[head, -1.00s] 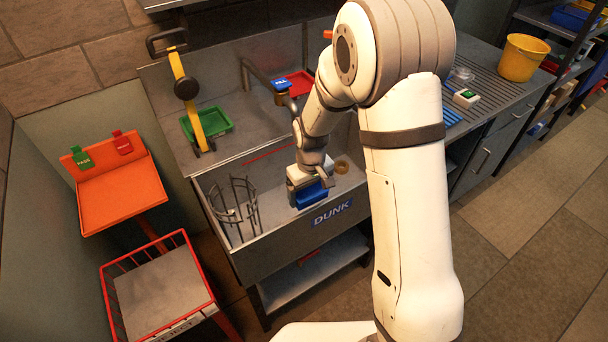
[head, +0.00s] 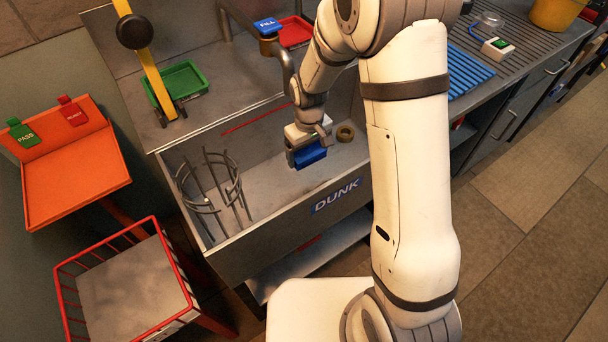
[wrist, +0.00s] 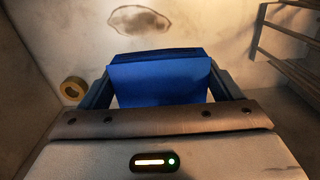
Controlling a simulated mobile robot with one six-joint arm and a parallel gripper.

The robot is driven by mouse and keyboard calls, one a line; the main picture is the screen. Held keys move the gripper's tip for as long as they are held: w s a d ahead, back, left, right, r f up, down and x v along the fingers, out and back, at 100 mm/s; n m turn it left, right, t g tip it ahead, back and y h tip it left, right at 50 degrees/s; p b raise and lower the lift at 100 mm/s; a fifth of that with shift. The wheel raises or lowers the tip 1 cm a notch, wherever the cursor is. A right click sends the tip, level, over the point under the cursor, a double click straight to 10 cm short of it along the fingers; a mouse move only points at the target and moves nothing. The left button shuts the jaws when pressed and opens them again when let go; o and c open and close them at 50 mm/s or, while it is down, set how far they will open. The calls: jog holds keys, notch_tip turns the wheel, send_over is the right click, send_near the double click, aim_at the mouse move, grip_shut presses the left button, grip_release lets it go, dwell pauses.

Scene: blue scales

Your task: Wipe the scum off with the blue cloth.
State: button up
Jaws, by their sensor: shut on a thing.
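My gripper (head: 309,157) is shut on the blue cloth (head: 311,154), inside the grey basin labelled DUNK (head: 262,229). In the wrist view the cloth (wrist: 160,80) is a folded blue block between the two fingers (wrist: 158,88). A dark-edged, stain-like ring of scum (wrist: 138,20) marks the pale basin surface just beyond the cloth, slightly left of it. The cloth appears apart from the mark in that view. Whether the cloth touches the basin is not clear. I cannot make out the scum in the head view.
A brownish ring (head: 345,133) lies in the basin right of my gripper. A wire rack (head: 215,188) stands at its left end. A tap with a blue FILL tag (head: 268,26) rises behind. A green tray (head: 180,80) and red tray (head: 295,32) sit behind the basin.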

jog(key=b, duration=0.6)
send_over(307, 190)
notch_tip(307, 190, down, 8)
jog(key=shift+w+f+b, duration=0.15)
jog(key=shift+f+b, duration=1.7)
jog(key=shift+f, duration=0.9)
jog(key=shift+f+b, duration=0.75)
jog(key=shift+f, duration=0.25)
